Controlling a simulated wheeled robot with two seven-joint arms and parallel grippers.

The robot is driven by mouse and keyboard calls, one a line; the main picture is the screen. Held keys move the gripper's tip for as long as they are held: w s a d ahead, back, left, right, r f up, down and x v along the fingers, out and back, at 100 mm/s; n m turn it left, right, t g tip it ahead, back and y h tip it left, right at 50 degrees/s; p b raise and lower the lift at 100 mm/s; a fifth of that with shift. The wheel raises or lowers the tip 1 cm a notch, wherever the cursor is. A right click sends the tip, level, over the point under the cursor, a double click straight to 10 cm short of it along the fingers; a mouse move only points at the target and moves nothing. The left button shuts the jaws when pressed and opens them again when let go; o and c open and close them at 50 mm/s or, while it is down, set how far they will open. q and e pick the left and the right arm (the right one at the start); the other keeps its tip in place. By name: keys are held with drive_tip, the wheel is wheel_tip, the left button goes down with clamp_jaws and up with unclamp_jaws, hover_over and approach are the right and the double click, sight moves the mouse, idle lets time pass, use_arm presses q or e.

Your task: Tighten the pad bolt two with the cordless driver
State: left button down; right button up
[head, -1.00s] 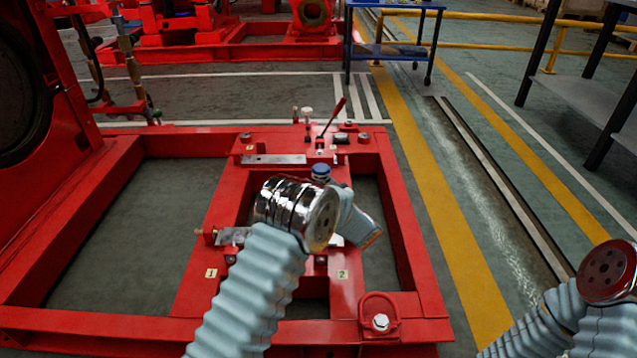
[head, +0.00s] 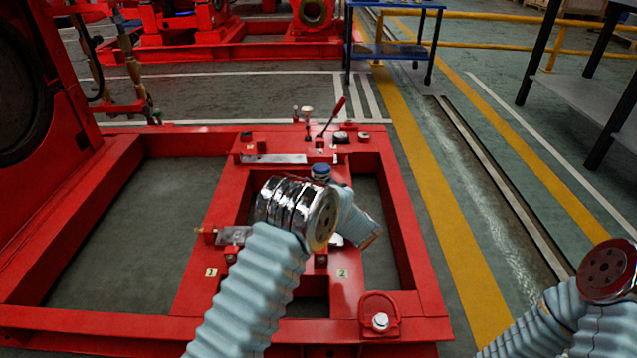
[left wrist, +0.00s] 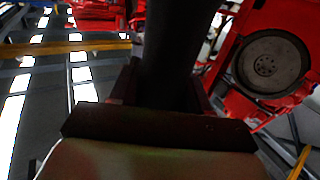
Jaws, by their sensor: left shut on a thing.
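My left gripper (left wrist: 165,100) is shut on a dark upright body, the cordless driver (left wrist: 172,50), in the left wrist view. In the head view my left arm's silver wrist covers the middle of the red base frame. A pale grey-blue part (head: 356,222) and a blue-topped part (head: 320,171) show just beyond it; I cannot tell which belongs to the driver. The label "2" (head: 342,273) marks the right pad area. A small bolt-like part (head: 321,258) is beside it, partly hidden by my wrist. The driver's tip is hidden, so contact cannot be told. My right gripper is out of view.
The red base frame (head: 415,285) has open floor inside it. A lifting lug (head: 380,318) is at its near right corner. A red-handled lever (head: 333,115) stands at the back. A blue trolley (head: 392,50) is behind; a grey bench (head: 590,95) is right. The yellow-lined aisle is clear.

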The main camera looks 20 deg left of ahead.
sight(319, 167)
use_arm(q)
drive_tip(key=shift+r, duration=2.6)
